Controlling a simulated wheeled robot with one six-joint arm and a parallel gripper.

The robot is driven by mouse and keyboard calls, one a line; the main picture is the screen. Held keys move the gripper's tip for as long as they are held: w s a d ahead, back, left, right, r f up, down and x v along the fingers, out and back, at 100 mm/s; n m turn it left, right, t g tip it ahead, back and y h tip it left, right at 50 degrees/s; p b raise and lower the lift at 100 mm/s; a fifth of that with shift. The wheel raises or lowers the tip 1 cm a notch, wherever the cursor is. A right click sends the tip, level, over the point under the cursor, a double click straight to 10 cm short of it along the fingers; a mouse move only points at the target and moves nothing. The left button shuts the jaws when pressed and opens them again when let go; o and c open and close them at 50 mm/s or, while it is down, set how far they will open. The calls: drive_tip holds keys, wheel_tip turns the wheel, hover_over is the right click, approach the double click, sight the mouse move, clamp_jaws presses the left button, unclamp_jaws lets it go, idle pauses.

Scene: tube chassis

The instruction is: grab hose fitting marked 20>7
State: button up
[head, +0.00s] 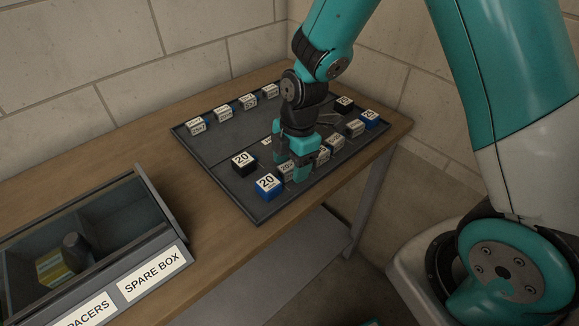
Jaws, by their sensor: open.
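The dark tray (215,168) on the wooden table holds several small labelled pieces. A pale piece (286,168) beside my gripper has a label that seems to begin with "20"; the rest is too small or covered to read. I cannot tell which piece is marked 20>7. More pale labelled pieces, such as one (336,142), continue the row to the upper right. My gripper (297,172) points down over the near part of the tray, with its teal fingers open, close to this row. The fingers and wrist hide parts of nearby pieces; whether anything sits between the fingers is unclear.
A blue block marked 20 (269,187) and a black block marked 20 (244,163) stand left of my gripper. Another row of pale pieces (223,113) lines the back. An open box labelled SPARE BOX (153,275) stands front left. Bare table lies between.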

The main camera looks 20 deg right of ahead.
drive_tip(key=shift+f, duration=0.3)
drive_tip(key=c, duration=1)
drive_tip(key=shift+r, duration=0.1)
